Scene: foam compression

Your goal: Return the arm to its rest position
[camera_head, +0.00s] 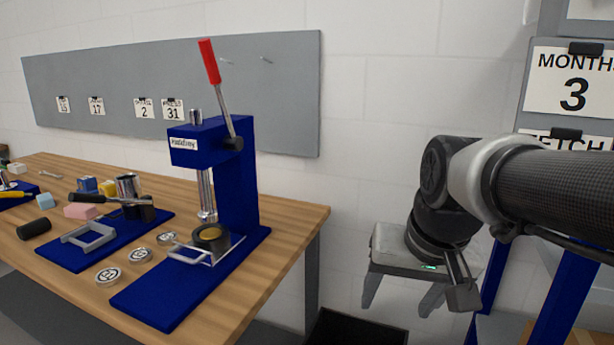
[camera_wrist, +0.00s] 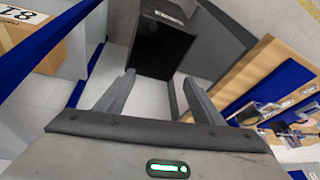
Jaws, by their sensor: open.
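My gripper (camera_head: 402,290) hangs at the right in the head view, off the right end of the wooden table, with its fingers pointing down. In the wrist view the two fingers of my gripper (camera_wrist: 158,95) are spread apart with nothing between them. My arm reaches in from the right edge of the head view. The blue press (camera_head: 238,190) with a red-tipped lever (camera_head: 209,62) stands on the table, to the left of my gripper and apart from it.
A dark open bin (camera_head: 358,328) stands on the floor below my gripper; it also shows in the wrist view (camera_wrist: 160,45). The wooden table (camera_head: 290,222) carries weights, foam blocks and tools. A blue-framed shelf (camera_head: 562,290) stands close on the right.

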